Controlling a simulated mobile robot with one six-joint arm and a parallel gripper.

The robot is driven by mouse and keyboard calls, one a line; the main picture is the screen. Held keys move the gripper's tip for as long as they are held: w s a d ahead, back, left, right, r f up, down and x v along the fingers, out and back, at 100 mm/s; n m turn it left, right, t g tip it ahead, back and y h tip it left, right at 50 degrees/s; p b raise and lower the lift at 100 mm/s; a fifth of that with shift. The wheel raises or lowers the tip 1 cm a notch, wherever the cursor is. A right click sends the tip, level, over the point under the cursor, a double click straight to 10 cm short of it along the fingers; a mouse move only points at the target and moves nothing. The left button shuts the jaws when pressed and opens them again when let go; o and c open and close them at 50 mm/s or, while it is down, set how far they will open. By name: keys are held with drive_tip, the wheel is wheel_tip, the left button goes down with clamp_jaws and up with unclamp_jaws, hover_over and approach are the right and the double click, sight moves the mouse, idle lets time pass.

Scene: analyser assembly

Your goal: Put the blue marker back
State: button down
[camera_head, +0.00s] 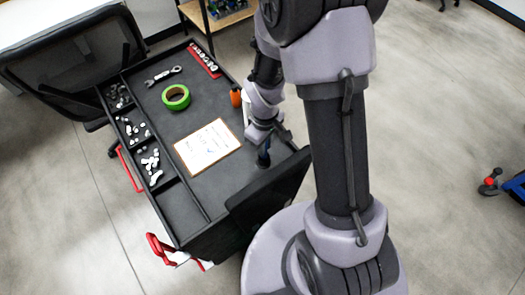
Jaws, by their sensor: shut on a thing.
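The cart's dark top (205,108) lies left of my arm. My gripper (266,143) is over the right part of the cart, pointing down, to the right of a clipboard with white paper (207,146). It is shut on a dark blue upright thing, which looks like the blue marker (264,158). The fingers are small and partly hidden by my wrist. I cannot tell whether the marker's lower end touches the cart.
A green tape roll (176,97), a wrench (163,76) and a red rack of sockets (204,60) lie on the cart. An orange bottle (236,97) stands near my wrist. Compartments with small parts (133,126) line the left side. A black chair (75,65) stands behind.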

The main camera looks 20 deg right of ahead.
drive_tip(key=shift+f+b, duration=0.3)
drive_tip(key=shift+f, duration=0.95)
drive_tip(key=c, duration=1.3)
unclamp_jaws()
drive_tip(key=shift+r, duration=0.1)
wheel_tip(320, 180, up, 12)
drive_tip(key=p, duration=0.4)
drive_tip(key=shift+p, duration=0.3)
drive_tip(key=s+a+r+m+t, duration=0.1)
drive_tip(key=s+r+m+t, duration=0.1)
drive_tip(key=r, duration=0.5)
drive_tip(key=s+a+r+m+t+y, duration=0.1)
drive_tip(key=s+r+m+t, duration=0.1)
drive_tip(key=s+r+m, duration=0.3)
drive_tip(key=s+a+r+m+t+y, duration=0.1)
drive_tip(key=s+r+m, duration=0.3)
drive_tip(key=r, duration=0.6)
drive_tip(key=shift+s+a+r+t, duration=0.25)
drive_tip(key=shift+s+a+t, duration=0.2)
drive_tip(key=shift+s, duration=0.35)
